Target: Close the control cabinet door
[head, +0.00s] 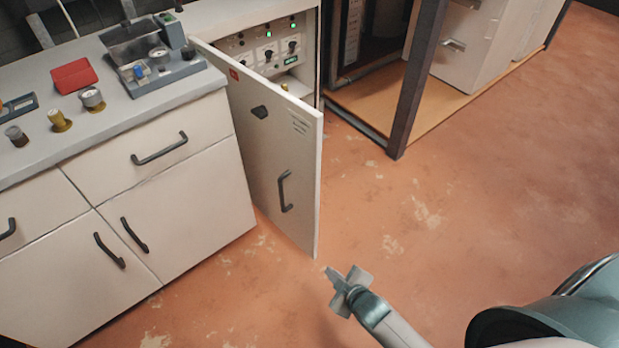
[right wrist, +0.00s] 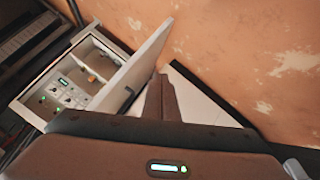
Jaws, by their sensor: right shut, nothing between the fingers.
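The control cabinet (head: 307,50) stands at the upper middle of the head view, with indicator lights and knobs inside. Its white door (head: 262,150) stands wide open, swung out toward me, with a dark handle and a dark latch on the face I see. In the right wrist view the door (right wrist: 137,66) stands out from the cabinet (right wrist: 48,85). My right gripper (head: 342,277) is shut and empty, near the door's lower free corner and slightly right of it; contact cannot be told. It also shows in the right wrist view (right wrist: 160,82). My left gripper is out of view.
A workbench (head: 110,145) with drawers and dark handles stands left of the door, with a red tray (head: 72,76) and small fittings on top. A dark post (head: 418,80) stands right of the cabinet. The floor (head: 470,190) on the right is clear.

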